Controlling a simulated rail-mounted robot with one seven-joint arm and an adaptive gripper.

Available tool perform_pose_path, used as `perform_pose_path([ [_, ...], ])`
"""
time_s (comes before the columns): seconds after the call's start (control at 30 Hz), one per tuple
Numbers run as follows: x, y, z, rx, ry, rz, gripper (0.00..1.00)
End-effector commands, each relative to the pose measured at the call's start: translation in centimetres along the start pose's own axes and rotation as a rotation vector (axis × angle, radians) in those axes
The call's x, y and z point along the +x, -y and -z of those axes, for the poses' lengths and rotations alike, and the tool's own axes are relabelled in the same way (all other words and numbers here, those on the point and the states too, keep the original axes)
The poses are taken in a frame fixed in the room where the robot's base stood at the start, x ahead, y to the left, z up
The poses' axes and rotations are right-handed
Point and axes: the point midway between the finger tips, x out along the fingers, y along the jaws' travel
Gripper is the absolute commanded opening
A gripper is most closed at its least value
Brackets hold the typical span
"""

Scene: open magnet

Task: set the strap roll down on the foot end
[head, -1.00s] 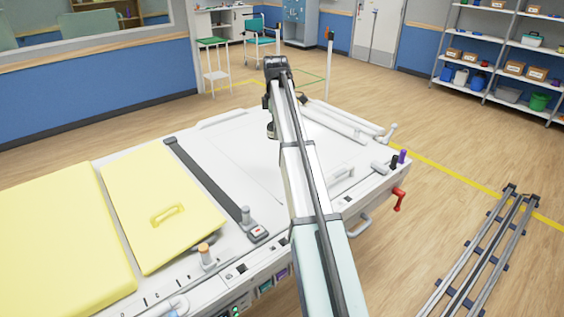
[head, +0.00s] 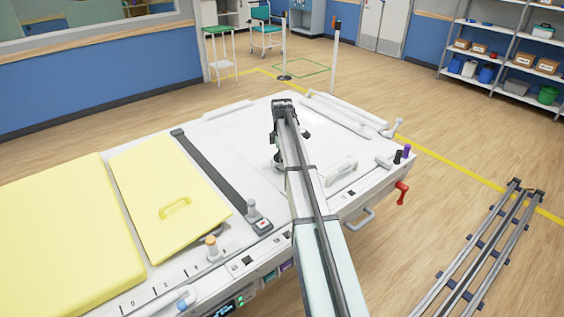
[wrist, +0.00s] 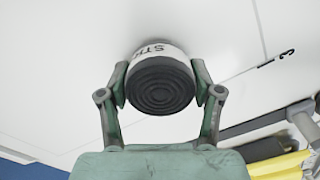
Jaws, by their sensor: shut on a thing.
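The strap roll (wrist: 160,88) is a dark coiled roll with a white lettered band around it. My gripper (wrist: 162,74) is shut on it in the wrist view, one green finger on each side. The white foot end (head: 236,135) of the bed lies under my arm in the head view, and its pale surface (wrist: 60,65) fills much of the wrist view. The roll is close over this surface; I cannot tell whether it touches. In the head view my arm hides most of the gripper and roll.
A white handle (head: 341,172) stands to the right of my arm. Bare white surface lies around the gripper. Grey rails (head: 478,255) lie on the floor at right.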

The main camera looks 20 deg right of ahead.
Motion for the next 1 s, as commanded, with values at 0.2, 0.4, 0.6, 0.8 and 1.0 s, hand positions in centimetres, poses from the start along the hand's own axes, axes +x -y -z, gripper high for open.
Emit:
perform_pose_path([
  [0.2, 1.5, 0.0, 0.0, 0.000, 0.000, -0.001, 0.29],
  [0.4, 1.5, 0.0, 0.0, 0.000, 0.000, -0.001, 0.29],
  [0.6, 1.7, 0.0, 0.0, 0.000, 0.000, 0.000, 0.90],
  [0.8, 1.7, 0.0, 0.0, 0.000, 0.000, 0.000, 0.90],
  [1.0, 1.4, 0.0, 0.0, 0.000, 0.000, -0.001, 0.90],
])
